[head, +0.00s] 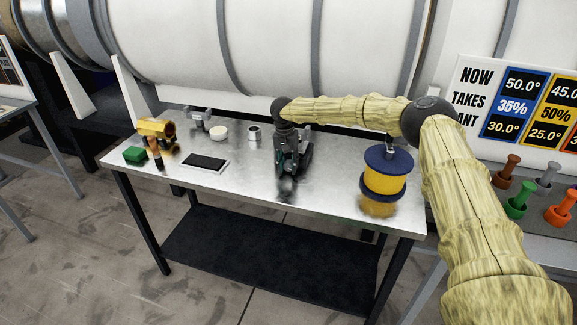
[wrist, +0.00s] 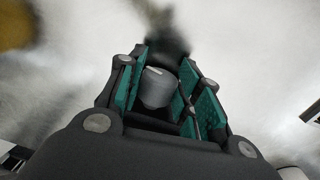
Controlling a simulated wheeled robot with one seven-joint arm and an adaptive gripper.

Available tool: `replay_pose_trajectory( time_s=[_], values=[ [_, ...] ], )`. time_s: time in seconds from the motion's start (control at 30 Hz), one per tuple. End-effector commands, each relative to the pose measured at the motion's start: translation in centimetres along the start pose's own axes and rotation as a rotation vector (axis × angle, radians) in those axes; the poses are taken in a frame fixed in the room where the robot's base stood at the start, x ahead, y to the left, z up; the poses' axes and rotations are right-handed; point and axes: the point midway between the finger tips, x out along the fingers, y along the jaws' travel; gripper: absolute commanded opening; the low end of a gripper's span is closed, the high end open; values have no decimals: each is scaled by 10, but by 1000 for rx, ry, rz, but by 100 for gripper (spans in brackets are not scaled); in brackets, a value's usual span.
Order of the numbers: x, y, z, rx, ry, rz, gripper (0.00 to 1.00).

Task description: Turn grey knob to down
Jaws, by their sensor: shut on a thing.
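The grey knob (wrist: 158,88) is a short round cap with a pale mark on its top, seen in the wrist view. My gripper (wrist: 166,95) has its teal-padded fingers on both sides of the knob and is shut on it. In the head view my gripper (head: 287,178) points down over the middle of the metal table, and its body hides the knob there. A dark blurred shape lies just beyond the knob in the wrist view. I cannot tell which way the knob's mark points relative to the table.
On the metal table (head: 235,180), a yellow spool (head: 385,180) with blue flanges stands to the right. A black tablet (head: 205,162), a green block (head: 134,155), a brass fitting (head: 155,128) and small white round items are left. Coloured pegs stand far right, below a sign (head: 475,100).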

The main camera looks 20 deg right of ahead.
Motion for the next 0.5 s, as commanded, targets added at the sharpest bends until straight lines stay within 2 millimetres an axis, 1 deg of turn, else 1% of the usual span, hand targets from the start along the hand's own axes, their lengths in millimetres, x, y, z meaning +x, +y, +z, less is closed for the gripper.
replay_pose_trajectory(
  time_s=[0.3, 0.5],
  values=[
    [2, -4, 0, -1, -4, 185, 11],
    [2, -4, 0, 0, -6, 276, 11]
  ],
)
